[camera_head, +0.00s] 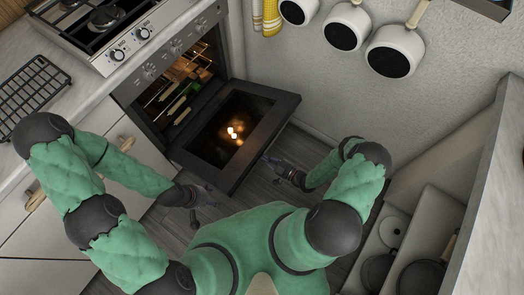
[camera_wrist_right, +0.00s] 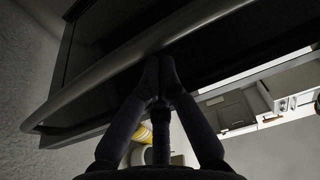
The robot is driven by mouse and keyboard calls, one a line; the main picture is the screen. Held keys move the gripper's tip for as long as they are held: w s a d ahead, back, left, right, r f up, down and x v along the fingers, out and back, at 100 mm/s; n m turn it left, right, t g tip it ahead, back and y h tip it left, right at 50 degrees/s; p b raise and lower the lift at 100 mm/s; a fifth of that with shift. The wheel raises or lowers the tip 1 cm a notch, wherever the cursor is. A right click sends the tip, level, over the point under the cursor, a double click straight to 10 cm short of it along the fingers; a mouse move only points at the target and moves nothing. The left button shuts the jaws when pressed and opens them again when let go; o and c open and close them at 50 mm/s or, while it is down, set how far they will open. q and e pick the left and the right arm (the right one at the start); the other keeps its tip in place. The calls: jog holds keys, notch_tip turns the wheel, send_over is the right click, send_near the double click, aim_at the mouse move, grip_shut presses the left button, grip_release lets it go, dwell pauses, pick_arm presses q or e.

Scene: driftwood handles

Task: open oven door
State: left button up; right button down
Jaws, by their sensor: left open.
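The oven (camera_head: 180,85) has its door (camera_head: 235,128) folded down and out, wide open, with its dark window facing up and the lit inside showing. In the right wrist view the door's handle (camera_wrist_right: 90,86) is a long grey curved bar along the door edge. My right gripper (camera_head: 268,159) is at the door's outer edge. In the right wrist view its fingers (camera_wrist_right: 158,62) come together, with tips at the handle; no bar shows between them. My left gripper (camera_head: 205,197) is open and empty near the door's front left corner, apart from it.
A stove top (camera_head: 105,30) and a counter with a black rack (camera_head: 32,92) are at the left. White pots (camera_head: 345,25) hang on the wall at the upper right. A shelf with pans (camera_head: 380,270) stands at the lower right. Bare wooden floor (camera_head: 165,228) lies below the door.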

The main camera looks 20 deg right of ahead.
notch_tip(320, 180, down, 9)
jog(key=s, duration=0.1)
jog(key=shift+d+f, duration=0.2)
jog(key=shift+d, duration=0.2)
dwell(0.5)
jog(key=v, duration=1.2)
